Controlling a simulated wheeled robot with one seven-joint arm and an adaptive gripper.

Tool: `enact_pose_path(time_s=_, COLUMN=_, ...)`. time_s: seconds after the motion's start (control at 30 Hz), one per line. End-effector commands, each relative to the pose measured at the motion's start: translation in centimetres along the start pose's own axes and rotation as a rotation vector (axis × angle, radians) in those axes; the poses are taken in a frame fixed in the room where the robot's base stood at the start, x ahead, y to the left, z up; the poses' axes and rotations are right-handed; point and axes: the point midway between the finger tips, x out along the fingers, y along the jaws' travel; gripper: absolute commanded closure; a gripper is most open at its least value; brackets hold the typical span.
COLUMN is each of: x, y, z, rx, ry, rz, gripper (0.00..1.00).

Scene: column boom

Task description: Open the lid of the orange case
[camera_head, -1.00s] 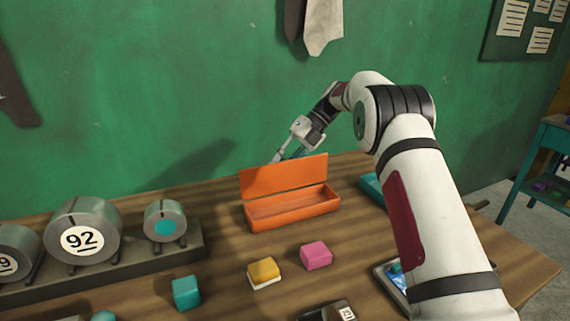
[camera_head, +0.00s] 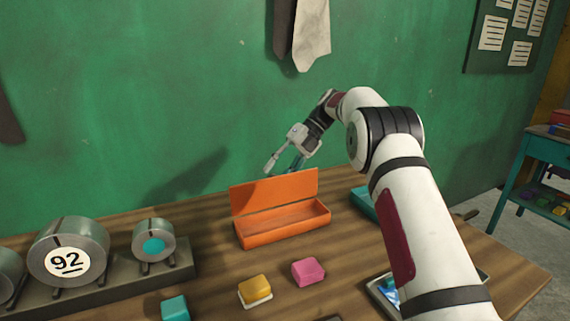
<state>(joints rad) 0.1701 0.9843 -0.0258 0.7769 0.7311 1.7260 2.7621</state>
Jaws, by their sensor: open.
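The orange case (camera_head: 283,228) stands on the wooden table, near its back edge. Its lid (camera_head: 275,190) is raised, standing nearly upright along the back side, and the inside looks empty. My gripper (camera_head: 283,171) is above and behind the lid, with its fingers spread and pointing down to the left. Nothing shows between the fingers. A small gap seems to lie between the fingertips and the lid's top edge, though the lid may hide part of the far finger.
A teal container (camera_head: 363,201) is right of the case, partly behind my arm. Pink (camera_head: 308,271), yellow (camera_head: 255,289) and teal (camera_head: 174,308) blocks lie in front. Metal cylinders (camera_head: 69,257) sit on a dark rack (camera_head: 120,284) at left. A green wall (camera_head: 130,90) stands close behind.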

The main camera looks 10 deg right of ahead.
Motion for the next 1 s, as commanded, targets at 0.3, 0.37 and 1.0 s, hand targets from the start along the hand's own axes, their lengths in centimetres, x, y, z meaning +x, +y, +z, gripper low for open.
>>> enact_pose_path(time_s=0.3, x=-3.5, y=0.0, z=0.1, rx=-0.001, ry=0.0, rz=0.001, gripper=0.55)
enact_pose_path(time_s=0.37, x=-3.9, y=0.0, z=0.1, rx=-0.001, ry=0.0, rz=0.001, gripper=0.55)
enact_pose_path(time_s=1.0, x=-5.1, y=1.0, z=-0.3, rx=-0.045, ry=-0.008, rz=-0.014, gripper=0.55)
